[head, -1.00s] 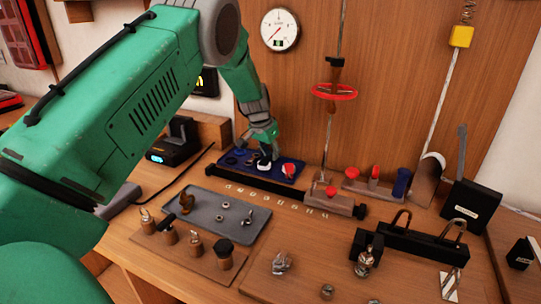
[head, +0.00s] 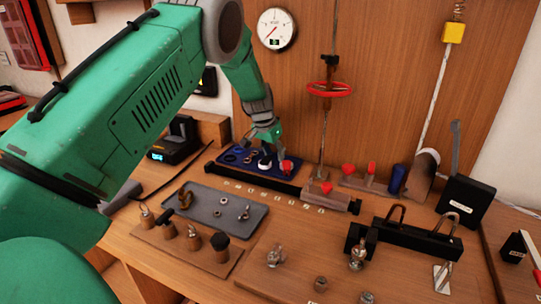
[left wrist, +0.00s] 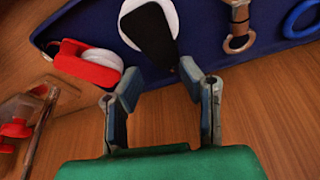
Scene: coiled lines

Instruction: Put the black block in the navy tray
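The black block (left wrist: 150,32), a dark tapered body over a white round wheel, lies in the navy tray (left wrist: 88,24) in the left wrist view. Its narrow end points toward my left gripper (left wrist: 160,78). The fingers are spread and hold nothing; the narrow end lies just beyond and between the fingertips. In the head view my left gripper (head: 273,148) is at the navy tray (head: 232,167), with the block's white part (head: 265,163) just below it. The arm hides some of the tray's back. My right gripper is not in view.
A red block (left wrist: 88,62) with a white wheel sits at the tray's edge, close to the left finger. A metal shackle (left wrist: 238,22) and a blue ring (left wrist: 300,18) are also in the tray. A grey tray (head: 205,207) with small hardware stands in front.

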